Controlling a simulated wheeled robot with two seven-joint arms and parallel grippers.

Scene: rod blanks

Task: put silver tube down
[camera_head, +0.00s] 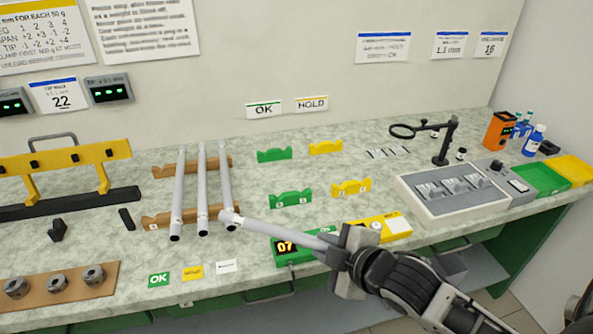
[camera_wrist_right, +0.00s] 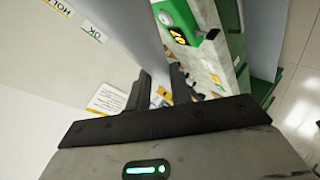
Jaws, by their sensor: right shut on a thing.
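My right gripper (camera_head: 340,257) is shut on a silver tube (camera_head: 285,232) near its right end. The tube points left over the front of the bench, and its far end overlaps the lower end of the rightmost racked tube in the picture; I cannot tell whether they touch. Three similar silver tubes (camera_head: 202,190) lie side by side across two brown notched supports (camera_head: 160,171). My left gripper is not in view.
Green notched holders (camera_head: 275,155) and yellow notched holders (camera_head: 350,187) stand empty right of the tubes. A green device reading 07 (camera_head: 284,250) is below the held tube. OK and HOLD signs (camera_head: 264,109) hang behind.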

